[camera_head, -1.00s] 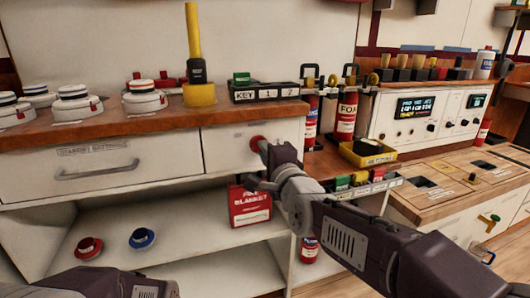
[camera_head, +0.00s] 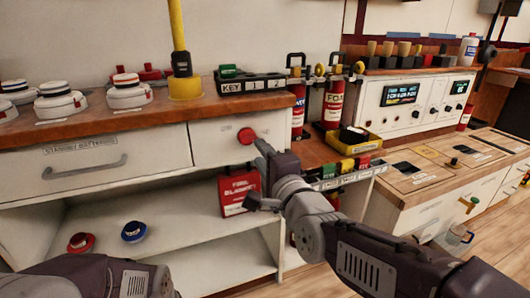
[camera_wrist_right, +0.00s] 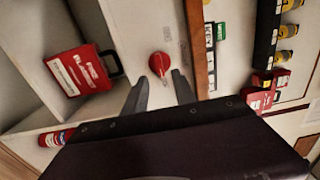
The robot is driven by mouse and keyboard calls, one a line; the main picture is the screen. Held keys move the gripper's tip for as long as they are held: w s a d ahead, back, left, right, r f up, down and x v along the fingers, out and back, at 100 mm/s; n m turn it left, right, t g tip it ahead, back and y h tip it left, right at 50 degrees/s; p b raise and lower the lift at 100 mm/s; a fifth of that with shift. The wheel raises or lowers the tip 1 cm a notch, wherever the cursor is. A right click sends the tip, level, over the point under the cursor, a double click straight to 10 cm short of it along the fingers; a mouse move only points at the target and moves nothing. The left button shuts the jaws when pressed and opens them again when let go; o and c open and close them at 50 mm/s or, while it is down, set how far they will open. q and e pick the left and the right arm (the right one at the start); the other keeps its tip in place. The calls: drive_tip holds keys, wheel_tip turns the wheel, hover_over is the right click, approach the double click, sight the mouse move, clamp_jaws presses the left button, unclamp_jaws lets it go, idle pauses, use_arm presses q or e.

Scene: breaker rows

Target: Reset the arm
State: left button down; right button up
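My right gripper (camera_head: 257,176) is in front of the cabinet's narrow drawer front, its two fingers spread apart. In the right wrist view its fingertips (camera_wrist_right: 158,92) are open with nothing between them. A red round knob (camera_head: 246,135) is on that drawer front, just beyond the upper finger. In the right wrist view the red knob (camera_wrist_right: 160,63) shows a pointed tip and sits ahead of the fingertips, apart from them. Only a link of my left arm shows at the lower left; the left gripper is out of view.
Red (camera_head: 81,243) and blue (camera_head: 134,231) round pieces lie on the lower shelf. A yellow bin (camera_head: 352,141) and red bottles, one of them a foam extinguisher (camera_head: 334,102), stand right of the knob.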

drive_tip(key=d+r+m+h+p, duration=0.1)
drive_tip(key=d+r+h+p, duration=0.2)
drive_tip(key=d+p, duration=0.35)
drive_tip(key=d+f+g+h+p, duration=0.1)
drive_tip(key=d+f+g+p, duration=0.3)
drive_tip(key=f+p, duration=0.2)
drive_tip(key=s+d+f+n+g+h+p, duration=0.1)
drive_tip(key=s+d+f+n+g, duration=0.1)
drive_tip(key=s+f+n+g, duration=0.6)
drive_tip(key=s+d+f+n+g+p, duration=0.1)
drive_tip(key=s+d+f+n+g, duration=0.3)
drive_tip(key=s+f, duration=0.6)
wheel_tip(320, 180, up, 38)
drive_tip(key=s+a+n+p, duration=0.1)
drive_tip(key=n+p, duration=0.2)
drive_tip(key=p, duration=3.5)
drive_tip(key=shift+s+a, duration=0.2)
drive_tip(key=shift+s, duration=0.05)
